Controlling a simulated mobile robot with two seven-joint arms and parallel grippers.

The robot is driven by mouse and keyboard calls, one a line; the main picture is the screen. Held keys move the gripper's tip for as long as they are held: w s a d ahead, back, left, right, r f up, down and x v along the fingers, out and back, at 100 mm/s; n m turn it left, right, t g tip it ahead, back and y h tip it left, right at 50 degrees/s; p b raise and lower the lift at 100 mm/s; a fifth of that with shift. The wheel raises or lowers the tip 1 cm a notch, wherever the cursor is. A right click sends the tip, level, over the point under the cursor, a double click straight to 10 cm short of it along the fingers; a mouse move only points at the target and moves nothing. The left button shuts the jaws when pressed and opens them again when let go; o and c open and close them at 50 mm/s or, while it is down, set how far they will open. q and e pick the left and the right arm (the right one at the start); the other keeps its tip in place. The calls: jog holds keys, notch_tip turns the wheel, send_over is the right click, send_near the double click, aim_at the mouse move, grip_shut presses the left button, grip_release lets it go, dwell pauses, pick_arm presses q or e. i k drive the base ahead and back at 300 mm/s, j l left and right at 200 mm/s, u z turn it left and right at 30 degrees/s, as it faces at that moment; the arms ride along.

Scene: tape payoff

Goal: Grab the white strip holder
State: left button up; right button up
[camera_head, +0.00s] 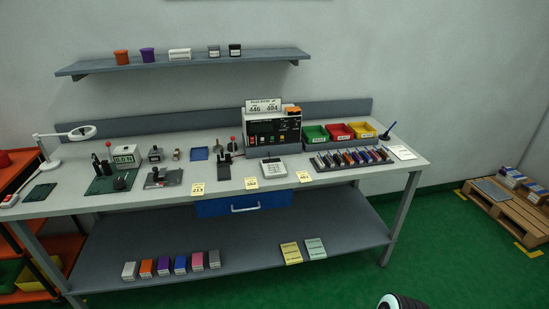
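Two white items could be the white strip holder, and I cannot tell which. One is a small white block (129,271) at the left end of a row of coloured blocks on the lower shelf. The other is a wider white box (180,54) in the middle of the upper wall shelf. Both stand free, with nothing holding them. Neither of my grippers is in view. A dark rounded part with a white ring at the bottom edge, right of centre, looks like part of my own arm.
The workbench (330,180) carries a lamp (70,137), a control box (272,132), coloured bins (338,132) and a rack of small parts (350,158). A blue drawer (243,204) hangs below. The lower shelf (335,220) has free room. A pallet (510,205) lies at right.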

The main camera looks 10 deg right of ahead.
aim_at(318, 160)
jog(key=i+l+u, duration=0.25)
jog(key=l+u, duration=0.5)
jog(key=l, duration=0.15)
jog(key=i+l+u, duration=0.15)
jog(key=l, duration=0.4)
jog(key=l+u, duration=0.15)
jog(key=l, duration=0.35)
